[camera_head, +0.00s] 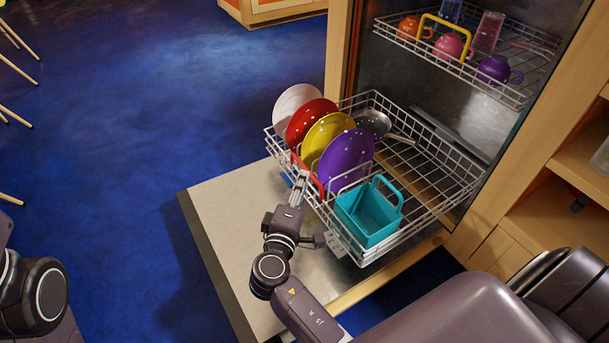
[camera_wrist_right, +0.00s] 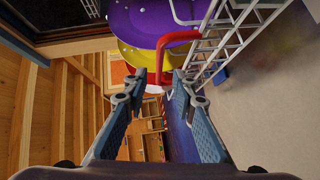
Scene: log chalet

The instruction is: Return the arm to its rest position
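My right gripper (camera_head: 302,182) is at the front edge of the lower dishwasher rack (camera_head: 424,211), close to its red handle (camera_head: 309,174). In the wrist view its two fingers (camera_wrist_right: 159,82) stand apart, and the red handle (camera_wrist_right: 178,37) shows just beyond the tips. I see nothing held between them; whether a finger touches the handle cannot be told. My left arm (camera_head: 38,298) shows only partly at the lower left, and its gripper is out of view.
The lower rack is pulled out over the open door (camera_head: 222,215). It holds white, red, yellow and purple plates (camera_head: 346,158), a pan (camera_head: 374,122) and a teal basket (camera_head: 368,218). The upper rack (camera_head: 516,93) holds cups.

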